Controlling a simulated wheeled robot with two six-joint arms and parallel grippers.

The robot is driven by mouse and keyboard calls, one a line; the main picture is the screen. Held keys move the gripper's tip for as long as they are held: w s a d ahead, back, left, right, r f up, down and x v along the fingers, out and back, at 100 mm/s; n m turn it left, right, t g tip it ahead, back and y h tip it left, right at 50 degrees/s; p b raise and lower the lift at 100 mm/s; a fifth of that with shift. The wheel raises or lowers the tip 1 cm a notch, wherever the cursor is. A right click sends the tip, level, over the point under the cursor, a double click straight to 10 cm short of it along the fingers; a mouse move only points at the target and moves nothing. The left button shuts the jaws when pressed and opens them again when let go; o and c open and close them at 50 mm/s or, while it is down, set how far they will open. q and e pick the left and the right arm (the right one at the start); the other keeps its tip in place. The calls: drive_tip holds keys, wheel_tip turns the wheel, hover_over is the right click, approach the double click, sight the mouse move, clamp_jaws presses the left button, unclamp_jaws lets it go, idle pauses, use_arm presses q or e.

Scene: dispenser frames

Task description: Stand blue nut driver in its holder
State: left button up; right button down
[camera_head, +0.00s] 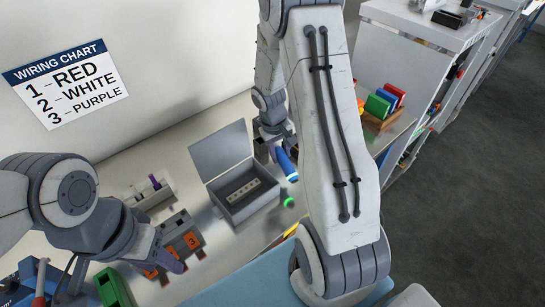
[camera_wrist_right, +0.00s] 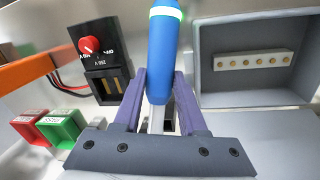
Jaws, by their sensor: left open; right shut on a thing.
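The blue nut driver (camera_head: 287,164) is right of the open grey box in the head view. In the right wrist view its blue handle (camera_wrist_right: 161,45) has a glowing green ring at the top, and a grey shaft (camera_wrist_right: 156,118) shows below. My right gripper (camera_wrist_right: 160,85) is shut on the driver, with its purple fingers on either side of it. In the head view my right gripper (camera_head: 275,140) is partly hidden by my arm. My left gripper (camera_head: 166,260) is open beside the orange-and-grey numbered block. I cannot tell which thing is the driver's holder.
The grey box (camera_head: 245,203) has its lid up and a terminal strip inside. The numbered block (camera_head: 184,240) and a pale block with a purple item (camera_head: 150,191) stand left of it. A green bin (camera_head: 112,287) is at the lower left, and a wooden rack (camera_head: 379,121) at the right.

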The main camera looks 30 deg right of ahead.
drive_tip(key=shift+w+a+f, duration=0.35)
drive_tip(key=shift+w+f, duration=0.1)
drive_tip(key=shift+w, duration=0.1)
drive_tip(key=shift+w+a+f, duration=0.3)
drive_tip(key=shift+w+f, duration=0.15)
drive_tip(key=shift+w, duration=0.1)
wheel_tip(320, 180, down, 3)
drive_tip(key=shift+f+p, duration=0.1)
drive_tip(key=shift+p, duration=0.45)
drive_tip(key=shift+f, duration=0.1)
drive_tip(key=shift+f, duration=0.2)
drive_tip(key=shift+c, duration=2.3)
unclamp_jaws()
